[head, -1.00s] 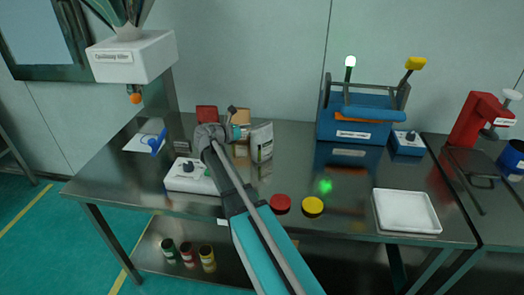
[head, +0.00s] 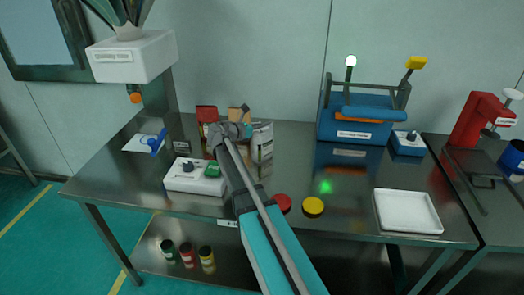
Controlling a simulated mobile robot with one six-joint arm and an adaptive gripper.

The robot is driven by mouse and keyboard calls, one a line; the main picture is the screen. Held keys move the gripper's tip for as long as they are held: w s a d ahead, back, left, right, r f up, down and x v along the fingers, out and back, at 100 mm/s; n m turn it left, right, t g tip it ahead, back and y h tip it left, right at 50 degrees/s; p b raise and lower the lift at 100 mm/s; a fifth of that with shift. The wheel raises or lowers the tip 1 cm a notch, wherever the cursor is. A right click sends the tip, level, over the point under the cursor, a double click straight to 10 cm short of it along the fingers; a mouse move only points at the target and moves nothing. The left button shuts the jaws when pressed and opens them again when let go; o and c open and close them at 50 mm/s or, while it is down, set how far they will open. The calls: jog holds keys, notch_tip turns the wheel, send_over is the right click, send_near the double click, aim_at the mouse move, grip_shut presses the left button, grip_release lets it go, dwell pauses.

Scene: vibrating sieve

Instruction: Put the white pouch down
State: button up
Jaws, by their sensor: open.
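The white pouch (head: 263,136) is upright at the back middle of the steel table (head: 310,158), just right of my gripper. The end of my arm hides part of it. I cannot tell whether its base touches the table. My gripper (head: 243,128) is open beside the pouch's left side. Its fingertips are small and partly hidden, so I cannot tell whether they touch the pouch.
A red container (head: 207,115) and a brown box (head: 237,114) stand close behind my gripper. A white control box (head: 195,177) is at front left. Red (head: 283,203) and yellow (head: 313,207) lids, a white tray (head: 408,211) and a blue machine (head: 353,117) are to the right.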

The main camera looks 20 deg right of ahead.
grip_shut()
jog(key=shift+r, duration=0.2)
dwell(0.5)
notch_tip(320, 180, up, 2)
jog(key=p, duration=0.2)
jog(key=shift+r+p, duration=0.1)
jog(key=shift+p, duration=0.2)
jog(key=s+a+r+p, duration=0.8)
jog(key=s+r+p, duration=0.2)
jog(key=s, duration=0.1)
jog(key=shift+s+a+r, duration=0.15)
jog(key=shift+s+r, duration=0.05)
dwell(1.5)
